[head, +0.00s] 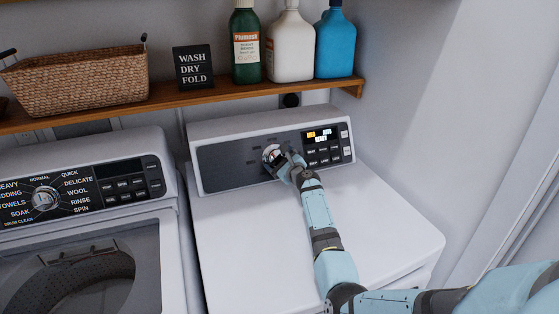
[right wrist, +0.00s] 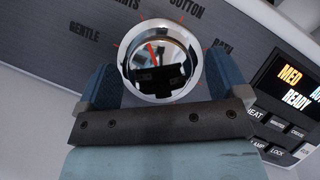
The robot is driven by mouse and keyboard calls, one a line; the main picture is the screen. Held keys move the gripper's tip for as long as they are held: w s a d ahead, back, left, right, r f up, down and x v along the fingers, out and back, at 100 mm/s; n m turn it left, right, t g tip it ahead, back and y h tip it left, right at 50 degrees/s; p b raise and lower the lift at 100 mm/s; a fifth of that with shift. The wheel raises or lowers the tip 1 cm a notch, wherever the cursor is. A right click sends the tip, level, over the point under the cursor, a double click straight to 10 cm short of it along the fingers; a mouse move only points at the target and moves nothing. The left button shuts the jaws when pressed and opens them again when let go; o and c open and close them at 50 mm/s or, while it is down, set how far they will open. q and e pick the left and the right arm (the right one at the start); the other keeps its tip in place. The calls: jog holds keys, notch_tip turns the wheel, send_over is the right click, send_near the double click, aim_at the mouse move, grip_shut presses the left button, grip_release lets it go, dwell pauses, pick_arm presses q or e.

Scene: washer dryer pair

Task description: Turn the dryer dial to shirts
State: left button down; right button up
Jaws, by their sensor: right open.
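The dryer dial (head: 271,153) is a round silver knob on the dark control panel of the right-hand machine. In the right wrist view the dial (right wrist: 158,62) has a red pointer line tilted slightly left of straight up. The label GENTLE shows to its left, one ending in "RTS" is cut off at the top, and one like COTTON is at upper right. My right gripper (head: 284,160) is at the dial. Its blue fingers stand on either side of the knob, jaws open; I cannot tell whether they touch it. My left gripper is out of view.
The dryer display (right wrist: 292,85) reads MED and READY, with buttons below. The washer (head: 88,220) stands to the left with its own dial (head: 45,199). A shelf (head: 200,97) above holds a basket (head: 78,82), a sign and bottles. The dryer's white top (head: 240,235) is clear.

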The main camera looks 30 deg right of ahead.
jog(key=shift+s, duration=0.1)
jog(key=s+p, duration=0.1)
jog(key=s, duration=1.2)
jog(key=shift+s+a+r, duration=0.1)
jog(key=shift+s+a, duration=0.05)
jog(key=shift+s, duration=0.2)
